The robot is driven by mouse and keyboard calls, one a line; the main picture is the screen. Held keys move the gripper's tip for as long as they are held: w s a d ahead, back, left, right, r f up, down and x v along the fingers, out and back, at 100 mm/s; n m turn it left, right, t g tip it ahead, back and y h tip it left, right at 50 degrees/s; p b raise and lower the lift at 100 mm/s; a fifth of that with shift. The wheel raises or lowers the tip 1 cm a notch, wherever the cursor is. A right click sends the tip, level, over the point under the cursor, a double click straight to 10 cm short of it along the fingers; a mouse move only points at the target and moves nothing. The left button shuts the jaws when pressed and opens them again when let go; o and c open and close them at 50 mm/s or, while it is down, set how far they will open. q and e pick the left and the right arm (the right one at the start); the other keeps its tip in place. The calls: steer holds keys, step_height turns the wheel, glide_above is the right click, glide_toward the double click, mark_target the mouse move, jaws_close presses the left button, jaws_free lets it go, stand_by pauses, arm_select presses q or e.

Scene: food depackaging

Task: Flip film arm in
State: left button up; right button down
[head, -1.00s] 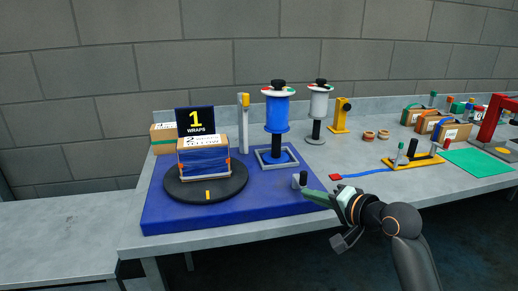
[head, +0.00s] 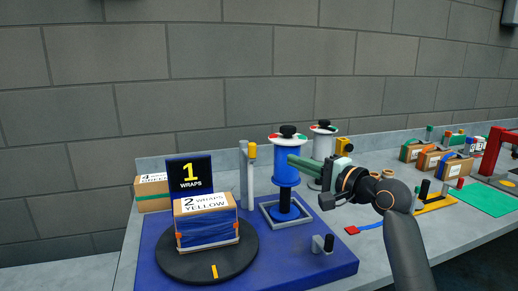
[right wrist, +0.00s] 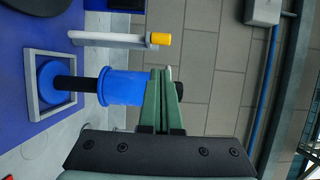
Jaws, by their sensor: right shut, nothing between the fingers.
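A grey upright post (head: 244,180) with a yellow cap (head: 252,151) stands between the turntable and the film spool; I cannot tell for sure that it is the film arm. It also shows in the right wrist view (right wrist: 110,40). The blue film spool (head: 284,168) stands on a dark stem in a grey square frame (head: 270,213). A small grey lever with a black knob (head: 323,244) is at the blue base's front. My right gripper (head: 291,160) is shut and empty, its tips by the spool's upper part; contact is unclear. My left gripper is out of view.
A box wrapped in blue film (head: 207,225) sits on the black turntable (head: 247,252). A sign (head: 190,177) behind it reads "1 WRAPS". More boxes (head: 430,159) stand far right.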

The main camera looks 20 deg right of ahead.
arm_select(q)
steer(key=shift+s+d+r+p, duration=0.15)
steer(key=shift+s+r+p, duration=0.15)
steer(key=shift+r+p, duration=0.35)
arm_select(e)
steer(key=x, duration=0.9)
steer(key=shift+w+a, duration=0.2)
steer(key=shift+w, duration=0.15)
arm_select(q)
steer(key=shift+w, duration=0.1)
